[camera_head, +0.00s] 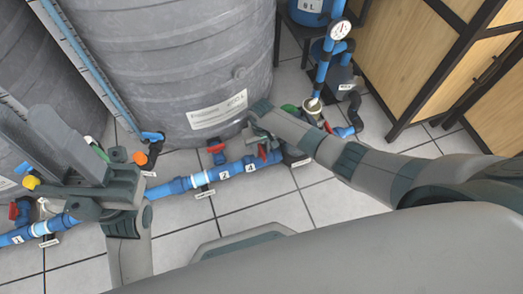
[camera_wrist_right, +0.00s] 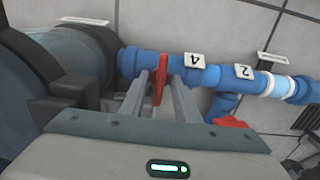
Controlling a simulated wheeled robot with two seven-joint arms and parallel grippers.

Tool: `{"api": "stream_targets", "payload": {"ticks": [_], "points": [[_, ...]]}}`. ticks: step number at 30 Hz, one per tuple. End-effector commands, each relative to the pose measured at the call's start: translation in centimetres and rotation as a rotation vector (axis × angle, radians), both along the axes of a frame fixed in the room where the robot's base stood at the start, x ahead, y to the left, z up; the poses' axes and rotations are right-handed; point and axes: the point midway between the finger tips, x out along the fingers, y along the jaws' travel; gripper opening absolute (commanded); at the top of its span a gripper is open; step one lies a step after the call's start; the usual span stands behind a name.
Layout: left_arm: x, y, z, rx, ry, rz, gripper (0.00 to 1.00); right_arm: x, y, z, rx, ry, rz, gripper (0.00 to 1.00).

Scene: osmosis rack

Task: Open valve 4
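The label 4 (camera_head: 250,168) sits on the blue pipe (camera_head: 172,187), and a red valve handle (camera_head: 262,152) shows just right of it. In the right wrist view the red handle (camera_wrist_right: 160,82) stands across the pipe beside the label 4 (camera_wrist_right: 195,60). My right gripper (camera_wrist_right: 161,85) has one finger on each side of this handle, with small gaps visible; contact is unclear. In the head view the right gripper (camera_head: 257,128) is just above the handle. My left gripper (camera_head: 50,145) is at the left above the pipe; its opening is unclear.
A label 2 (camera_head: 224,175) and another red handle (camera_head: 216,147) are left of valve 4. A large grey tank (camera_head: 175,60) stands close behind the pipe. Tiled floor (camera_head: 270,210) is clear in front.

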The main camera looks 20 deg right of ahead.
Motion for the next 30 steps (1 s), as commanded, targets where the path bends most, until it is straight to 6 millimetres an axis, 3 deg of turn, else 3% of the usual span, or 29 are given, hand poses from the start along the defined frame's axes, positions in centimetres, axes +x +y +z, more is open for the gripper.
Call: {"api": "stream_targets", "payload": {"ticks": [8,12,30], "points": [[0.03,-0.03,0.05,-0.001,0.000,-0.001,0.28,0.01,0.03,-0.05,0.000,0.000,0.000,0.29],[0.03,-0.03,0.06,-0.001,0.000,-0.001,0.28,0.00,0.03,-0.05,0.000,0.000,0.000,0.00],[-0.17,0.16,0.45,0.002,0.007,0.007,0.28,-0.04,0.06,0.15,0.000,0.001,0.097,0.00]]}}
